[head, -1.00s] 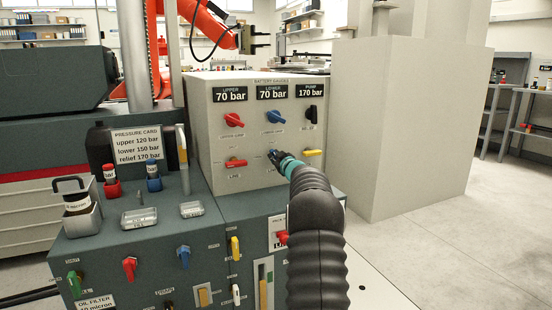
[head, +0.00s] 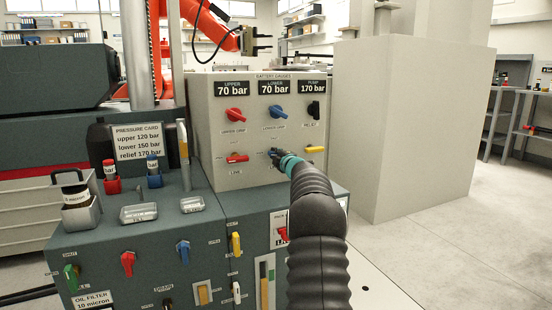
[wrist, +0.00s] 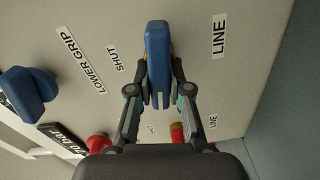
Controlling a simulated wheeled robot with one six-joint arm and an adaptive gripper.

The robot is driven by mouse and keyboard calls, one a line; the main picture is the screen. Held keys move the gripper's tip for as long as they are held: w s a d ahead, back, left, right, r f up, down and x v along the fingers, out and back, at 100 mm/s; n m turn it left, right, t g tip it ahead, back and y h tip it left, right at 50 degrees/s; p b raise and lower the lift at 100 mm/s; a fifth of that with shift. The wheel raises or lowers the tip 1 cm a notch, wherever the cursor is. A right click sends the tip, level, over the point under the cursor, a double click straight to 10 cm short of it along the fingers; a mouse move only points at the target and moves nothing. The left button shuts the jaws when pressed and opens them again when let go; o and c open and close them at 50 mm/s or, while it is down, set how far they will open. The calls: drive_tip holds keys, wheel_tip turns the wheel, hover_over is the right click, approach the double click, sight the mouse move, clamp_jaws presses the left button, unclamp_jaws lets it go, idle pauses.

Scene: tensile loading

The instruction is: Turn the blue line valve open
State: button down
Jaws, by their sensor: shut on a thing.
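The blue line valve handle (head: 273,153) is on the grey gauge panel, below the blue lower grip knob (head: 276,112). My gripper (head: 280,157) reaches it from the front right, and my arm hides part of the valve and its label. In the wrist view the blue handle (wrist: 158,45) stands between my two fingers, which are shut on its sides. The handle lies across the panel, roughly level. A SHUT label (wrist: 115,66) is on its upper side and a LINE label (wrist: 219,36) on its lower side. An open mark is not readable.
A red line valve (head: 238,158) is left of the blue one and a yellow valve (head: 315,149) right of it. The displays above read 70, 70 and 170 bar. A pressure card (head: 138,143) and jars stand left. A big pale block (head: 415,125) stands right.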

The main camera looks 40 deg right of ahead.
drive_tip(key=shift+f+n, duration=0.15)
drive_tip(key=shift+n, duration=0.85)
drive_tip(key=c, duration=1.1)
unclamp_jaws()
drive_tip(key=shift+s, duration=0.1)
drive_tip(key=v, duration=1.2)
